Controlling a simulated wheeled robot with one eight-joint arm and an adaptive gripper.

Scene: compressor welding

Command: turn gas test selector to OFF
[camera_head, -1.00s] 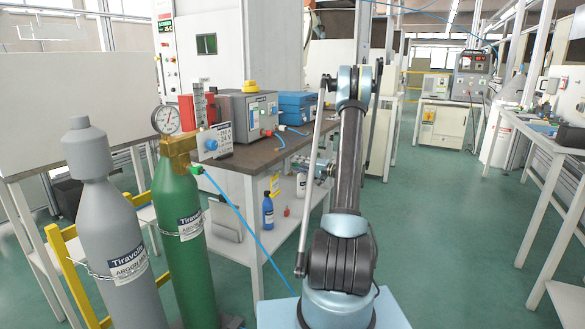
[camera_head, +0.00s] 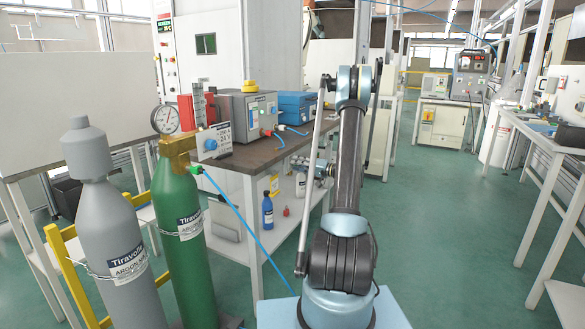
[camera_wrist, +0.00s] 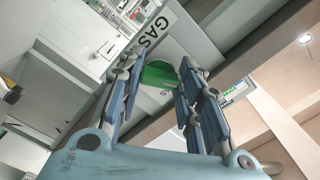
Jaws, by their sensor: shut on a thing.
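In the wrist view a green knob (camera_wrist: 158,76), which I take for the gas test selector, sits on a grey panel (camera_wrist: 195,42) beside a white label reading "GAS" (camera_wrist: 155,32). My gripper (camera_wrist: 160,66) is around the knob, with one finger on each side, shut on it. The fingers hide the knob's edges, and I cannot read which position it points to. In the head view the knob and my fingertips are hidden; my arm stands in front of that area.
A workbench (camera_head: 240,160) with a grey box (camera_head: 247,113) and a blue box (camera_head: 297,106) stands left of my arm. A green gas cylinder (camera_head: 182,230) and a grey one (camera_head: 118,240) stand nearer. The green floor (camera_head: 450,220) to the right is open.

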